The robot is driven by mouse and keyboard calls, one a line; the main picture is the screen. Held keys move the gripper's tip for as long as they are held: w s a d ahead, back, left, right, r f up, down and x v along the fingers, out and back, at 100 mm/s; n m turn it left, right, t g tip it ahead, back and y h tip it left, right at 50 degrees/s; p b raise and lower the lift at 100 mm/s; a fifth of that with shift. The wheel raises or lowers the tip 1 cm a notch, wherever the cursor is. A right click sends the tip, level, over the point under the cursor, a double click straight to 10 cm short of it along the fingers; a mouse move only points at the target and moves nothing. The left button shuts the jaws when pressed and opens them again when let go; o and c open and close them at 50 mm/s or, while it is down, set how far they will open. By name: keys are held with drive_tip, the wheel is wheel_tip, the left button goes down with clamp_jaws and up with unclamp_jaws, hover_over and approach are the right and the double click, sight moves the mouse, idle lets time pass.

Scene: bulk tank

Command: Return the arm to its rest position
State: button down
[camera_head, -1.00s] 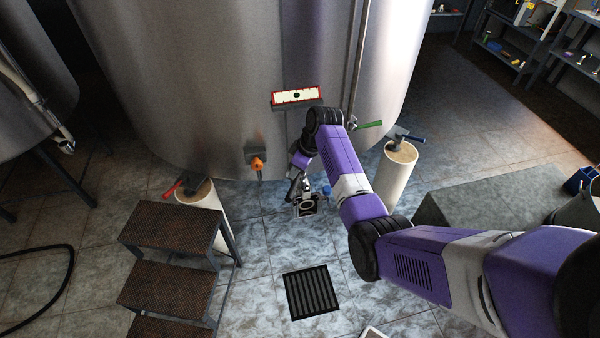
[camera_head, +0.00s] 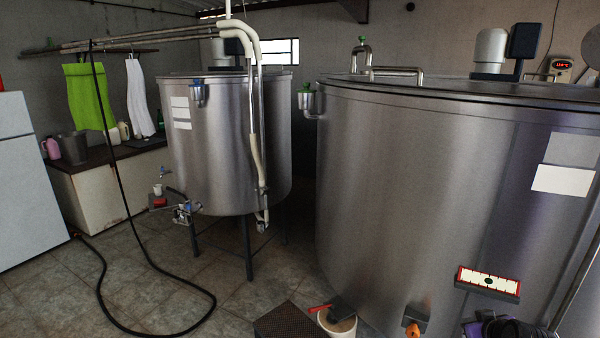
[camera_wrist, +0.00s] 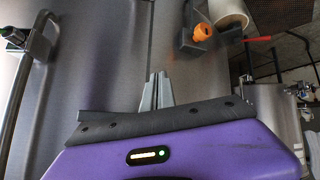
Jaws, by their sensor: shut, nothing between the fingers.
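My gripper (camera_wrist: 156,92) shows in the wrist view, its two grey fingers close together with nothing between them. The large steel tank (camera_wrist: 105,50) fills the background behind the fingers there. In the head view only a small purple and black part of my arm shows at the lower right edge, in front of the large tank (camera_head: 410,200); the gripper itself is out of that view. An orange knob (camera_wrist: 201,32) on the tank lies beyond the fingers, up and to the right, apart from them.
A red-framed gauge plate (camera_head: 487,283) is on the large tank near my arm. A smaller tank (camera_head: 222,150) stands on legs behind left. A black hose (camera_head: 150,330) lies on open floor.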

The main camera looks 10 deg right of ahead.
drive_tip(key=s+a+r+m+t+h+b, duration=0.15)
drive_tip(key=s+a+t, duration=0.25)
drive_tip(key=s+a, duration=0.7)
drive_tip(key=s+a+r+t+y+b, duration=0.1)
drive_tip(key=s+a+r+t+b, duration=0.15)
drive_tip(key=s+a, duration=0.95)
drive_tip(key=s+a+n+y+b, duration=0.1)
drive_tip(key=s+a+y, duration=0.1)
drive_tip(key=s+a, duration=0.5)
drive_tip(key=s+a+n+y+b, duration=0.2)
drive_tip(key=s+a, duration=0.4)
drive_tip(key=s, duration=0.5)
drive_tip(key=shift+s+a+r+g, duration=0.25)
drive_tip(key=shift+a+g, duration=0.1)
drive_tip(key=shift+a, duration=0.05)
drive_tip(key=shift+y, duration=0.25)
